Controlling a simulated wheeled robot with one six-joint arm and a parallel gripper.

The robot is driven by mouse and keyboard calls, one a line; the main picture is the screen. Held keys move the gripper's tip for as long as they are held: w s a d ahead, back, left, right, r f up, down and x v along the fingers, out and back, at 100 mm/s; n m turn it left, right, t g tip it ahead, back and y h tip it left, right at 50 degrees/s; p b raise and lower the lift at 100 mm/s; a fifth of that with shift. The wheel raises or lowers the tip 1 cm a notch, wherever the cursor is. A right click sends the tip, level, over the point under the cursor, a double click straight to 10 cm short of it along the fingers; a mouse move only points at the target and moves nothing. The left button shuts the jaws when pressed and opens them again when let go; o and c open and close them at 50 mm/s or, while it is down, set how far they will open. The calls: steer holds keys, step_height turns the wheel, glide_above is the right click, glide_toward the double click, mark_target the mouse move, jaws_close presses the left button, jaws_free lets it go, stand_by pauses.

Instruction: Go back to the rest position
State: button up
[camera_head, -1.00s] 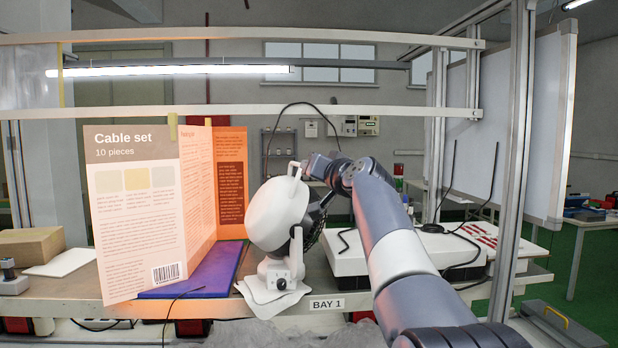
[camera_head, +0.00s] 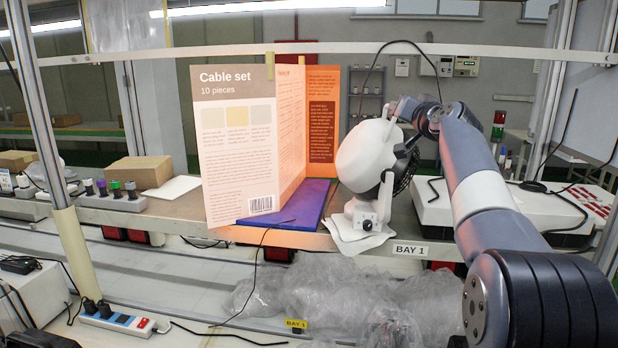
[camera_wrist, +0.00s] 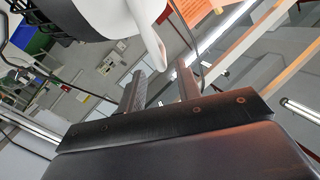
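My arm reaches up from the lower right in the head view, and my gripper (camera_head: 402,107) is at the top of a white desk fan (camera_head: 366,157). The fan has a black grille and stands upright on the bench. In the wrist view my gripper's two fingers (camera_wrist: 161,86) are spread apart with a clear gap. The fan's white handle (camera_wrist: 150,38) comes down beyond and between the fingertips. I cannot tell whether it touches a finger. The fan's dark grille (camera_wrist: 57,20) shows at the top left there.
A tall "Cable set" folding board (camera_head: 237,150) stands left of the fan on a purple mat (camera_head: 310,207). A frame rail (camera_head: 300,49) crosses above. A cardboard box (camera_head: 140,171) and knobbed blocks (camera_head: 112,200) are at the left.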

steer(key=w, duration=0.1)
steer(key=w+p, duration=0.2)
steer(key=w, duration=0.1)
steer(key=shift+w+a+r, duration=0.1)
steer(key=shift+a, duration=0.15)
steer(key=shift+w+a, duration=0.15)
steer(key=shift+w, duration=0.2)
